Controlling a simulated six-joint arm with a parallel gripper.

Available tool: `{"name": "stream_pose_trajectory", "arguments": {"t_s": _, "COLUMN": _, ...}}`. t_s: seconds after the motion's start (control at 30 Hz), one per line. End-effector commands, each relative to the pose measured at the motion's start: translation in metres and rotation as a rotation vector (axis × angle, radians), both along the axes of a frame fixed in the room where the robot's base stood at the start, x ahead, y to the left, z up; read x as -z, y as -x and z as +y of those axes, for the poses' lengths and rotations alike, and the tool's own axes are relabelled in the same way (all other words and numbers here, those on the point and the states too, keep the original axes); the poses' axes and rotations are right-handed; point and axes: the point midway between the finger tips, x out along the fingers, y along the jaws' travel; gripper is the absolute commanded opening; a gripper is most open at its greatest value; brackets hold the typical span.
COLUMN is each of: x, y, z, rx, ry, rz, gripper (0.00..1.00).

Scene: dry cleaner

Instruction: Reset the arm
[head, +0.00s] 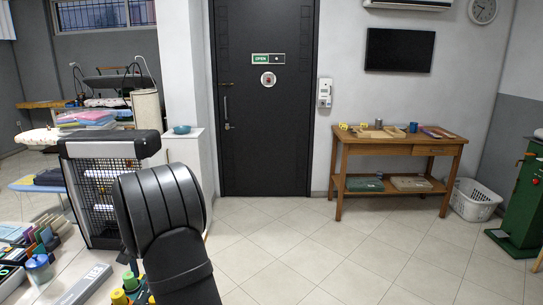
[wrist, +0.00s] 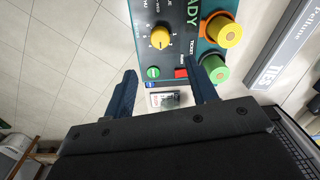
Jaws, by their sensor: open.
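In the wrist view my gripper (wrist: 163,88) is open, its two dark blue fingers apart with nothing held between them. Beyond the fingertips is a teal and grey control panel (wrist: 181,40) with a yellow dial (wrist: 159,38), a green button (wrist: 152,72) and a red switch (wrist: 181,73). Whether the fingers touch the panel cannot be told. In the head view my black arm fills the lower middle and the gripper is hidden.
A grey box lettered TIES (head: 83,285) lies at the lower left. A wooden table (head: 400,149) and a white laundry basket (head: 474,200) stand at the right. The tiled floor in the middle is clear.

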Motion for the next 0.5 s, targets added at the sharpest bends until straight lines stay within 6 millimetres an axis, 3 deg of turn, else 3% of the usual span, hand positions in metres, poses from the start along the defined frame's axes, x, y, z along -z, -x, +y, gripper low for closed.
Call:
{"name": "stream_pose_trajectory", "arguments": {"t_s": 0.33, "x": -0.071, "y": 0.0, "z": -0.002, "rx": 0.0, "ry": -0.002, "rz": -0.004, "gripper": 0.52}}
{"name": "stream_pose_trajectory", "arguments": {"t_s": 0.4, "x": -0.048, "y": 0.001, "z": -0.002, "rx": 0.0, "ry": 0.004, "rz": 0.004, "gripper": 0.52}}
{"name": "stream_pose_trajectory", "arguments": {"t_s": 0.5, "x": -0.027, "y": 0.001, "z": -0.002, "rx": 0.0, "ry": 0.003, "rz": 0.005, "gripper": 0.52}}
